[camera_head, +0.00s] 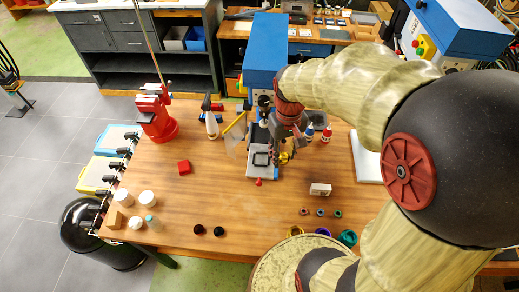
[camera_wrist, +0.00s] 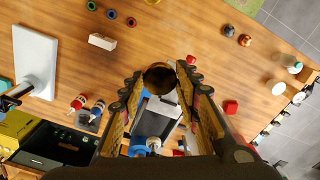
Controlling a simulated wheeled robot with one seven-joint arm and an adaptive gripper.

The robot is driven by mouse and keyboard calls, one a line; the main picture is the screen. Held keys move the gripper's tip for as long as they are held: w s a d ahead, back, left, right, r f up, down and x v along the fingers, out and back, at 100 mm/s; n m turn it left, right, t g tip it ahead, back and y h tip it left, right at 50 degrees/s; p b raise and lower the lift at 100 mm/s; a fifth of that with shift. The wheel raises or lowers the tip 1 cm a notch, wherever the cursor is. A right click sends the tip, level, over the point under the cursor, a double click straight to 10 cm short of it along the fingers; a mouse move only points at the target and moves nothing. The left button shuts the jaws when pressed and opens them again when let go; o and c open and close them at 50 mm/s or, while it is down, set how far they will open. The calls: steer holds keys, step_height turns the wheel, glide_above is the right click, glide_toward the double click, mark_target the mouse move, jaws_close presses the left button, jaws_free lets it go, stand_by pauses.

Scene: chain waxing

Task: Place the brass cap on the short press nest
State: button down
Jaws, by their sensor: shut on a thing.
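My gripper (camera_wrist: 160,85) is shut on the round brass cap (camera_wrist: 159,77), which sits between its fingertips in the wrist view. In the head view my gripper (camera_head: 284,150) hangs just right of a grey press plate, and its fingertips are mostly hidden by the wrist. The cap appears above the work surface, apart from the plate.
A red vise (camera_head: 157,115) stands left, near a red block (camera_head: 184,167). Bottles (camera_head: 326,134) stand right of the press. A white block (camera_head: 320,189) and several small rings (camera_head: 320,212) lie at the front right. The wooden table (camera_head: 235,205) is clear in the front middle.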

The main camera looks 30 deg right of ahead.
steer(key=w+f+p, duration=0.1)
steer(key=w+f, duration=0.1)
steer(key=w, duration=0.4)
steer(key=p, duration=0.1)
glide_above(261, 159)
steer(key=f, duration=0.6)
steer(key=shift+s, duration=0.3)
steer(key=f, duration=0.1)
steer(key=f+p, duration=0.2)
steer(key=shift+w+f, duration=0.2)
steer(key=shift+w, duration=0.05)
steer(key=shift+f, duration=0.15)
steer(key=shift+f+b, duration=0.4)
steer(key=shift+b, duration=0.05)
steer(key=shift+f, duration=0.15)
steer(key=c, duration=1.3)
jaws_free()
